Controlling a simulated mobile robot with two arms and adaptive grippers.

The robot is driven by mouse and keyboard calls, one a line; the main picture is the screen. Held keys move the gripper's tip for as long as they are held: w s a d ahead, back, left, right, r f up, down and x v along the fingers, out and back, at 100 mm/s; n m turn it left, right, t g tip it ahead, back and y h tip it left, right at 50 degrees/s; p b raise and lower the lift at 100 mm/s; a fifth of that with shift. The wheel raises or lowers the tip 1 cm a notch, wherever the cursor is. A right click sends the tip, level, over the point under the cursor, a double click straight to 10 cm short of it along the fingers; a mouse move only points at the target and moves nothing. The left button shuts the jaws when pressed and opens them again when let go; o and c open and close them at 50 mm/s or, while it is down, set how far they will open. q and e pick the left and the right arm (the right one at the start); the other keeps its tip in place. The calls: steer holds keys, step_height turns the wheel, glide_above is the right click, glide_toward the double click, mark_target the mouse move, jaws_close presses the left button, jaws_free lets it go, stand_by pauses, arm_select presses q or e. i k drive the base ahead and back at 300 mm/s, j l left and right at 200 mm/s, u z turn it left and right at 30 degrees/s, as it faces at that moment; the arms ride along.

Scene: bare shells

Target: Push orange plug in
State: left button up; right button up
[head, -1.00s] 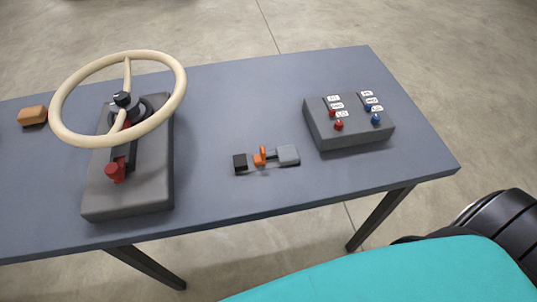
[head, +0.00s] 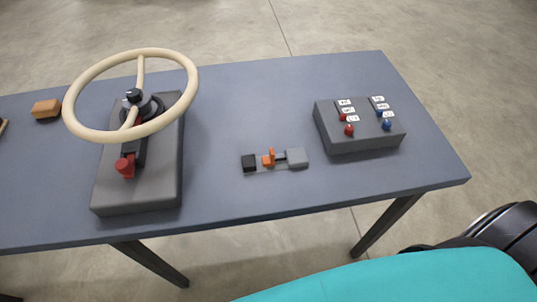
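A thin dark bar runs from the plug side toward the light grey block. Whether the plug touches either block is too small to tell. The assembly lies near the front edge of the blue-grey table (head: 245,110). Neither of my grippers is in the head view.
A cream steering wheel (head: 185,108) on a grey base stands at the left. A grey box (head: 363,144) with red and blue levers is at the right. An orange-brown block (head: 47,109) lies far left. The table between wheel and box is mostly clear.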

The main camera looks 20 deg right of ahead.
mark_target(267, 160)
steer(key=k+l+u, duration=0.1)
steer(key=l, duration=0.3)
steer(key=k+l, duration=0.2)
steer(key=l, duration=0.15)
steer(key=k+l+u, duration=0.15)
steer(key=l, duration=0.25)
